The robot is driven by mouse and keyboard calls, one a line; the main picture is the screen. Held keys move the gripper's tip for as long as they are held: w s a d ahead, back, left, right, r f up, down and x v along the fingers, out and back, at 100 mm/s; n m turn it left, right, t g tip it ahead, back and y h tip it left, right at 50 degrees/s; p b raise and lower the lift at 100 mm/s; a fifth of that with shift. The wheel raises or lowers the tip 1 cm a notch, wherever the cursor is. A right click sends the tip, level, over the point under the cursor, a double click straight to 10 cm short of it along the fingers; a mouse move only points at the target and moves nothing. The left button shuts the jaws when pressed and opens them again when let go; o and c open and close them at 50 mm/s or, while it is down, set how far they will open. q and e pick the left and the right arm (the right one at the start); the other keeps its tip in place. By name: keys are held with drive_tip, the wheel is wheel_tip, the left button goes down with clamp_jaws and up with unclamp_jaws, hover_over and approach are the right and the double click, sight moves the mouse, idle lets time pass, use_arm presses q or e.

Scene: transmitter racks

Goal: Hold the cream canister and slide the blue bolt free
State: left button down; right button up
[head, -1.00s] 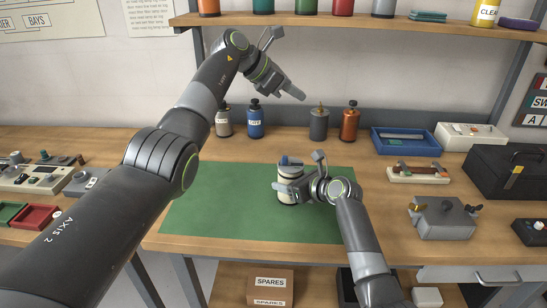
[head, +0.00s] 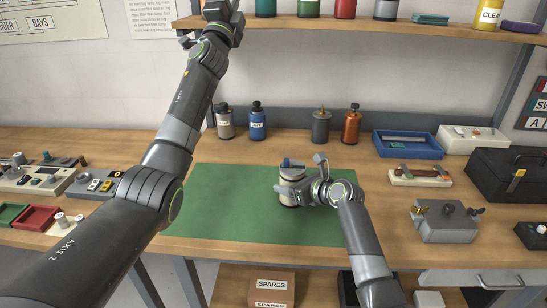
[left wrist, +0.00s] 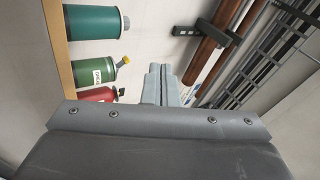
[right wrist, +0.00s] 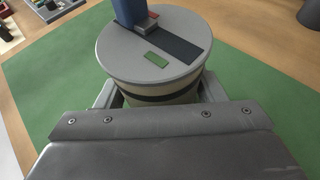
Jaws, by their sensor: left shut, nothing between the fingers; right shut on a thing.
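The cream canister (head: 289,196) stands upright on the green mat (head: 225,205), with a grey lid and a dark band. My right gripper (head: 290,190) is shut on the canister's side from the right; the canister also shows in the right wrist view (right wrist: 155,92), between the fingers. The blue bolt (head: 286,163) is on the lid; in the right wrist view the bolt (right wrist: 130,12) stands at the far part of a dark strip, by a small red piece, with a green patch nearer. My left gripper (left wrist: 170,85) is shut and empty, raised high near the shelf, far from the canister.
Several bottles (head: 257,122) stand at the back of the bench. The shelf (head: 350,22) with cans runs above. A blue tray (head: 408,145), a grey box (head: 445,222) and a black toolbox (head: 507,175) lie to the right. The mat's left half is clear.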

use_arm(q)
drive_tip(key=a+f+n+g+y, duration=0.3)
drive_tip(key=f+n+g, duration=0.1)
drive_tip(key=f+n, duration=0.35)
drive_tip(key=a+f+n+g+y, duration=0.3)
drive_tip(key=a+f+n+g, duration=0.1)
drive_tip(key=f+n, duration=0.4)
drive_tip(key=s+d+f+n+g+h, duration=0.1)
drive_tip(key=s+d+f+g+h, duration=0.2)
drive_tip(key=s+f+g, duration=0.3)
drive_tip(key=s+d+f+n+g+h, duration=0.1)
drive_tip(key=s+d+f+g+h, duration=0.3)
drive_tip(key=s, duration=0.5)
wheel_tip(320, 180, down, 3)
drive_tip(key=shift+s+d+r+g, duration=0.1)
drive_tip(key=shift+s+d+g, duration=0.15)
drive_tip(key=shift+d+g, duration=0.6)
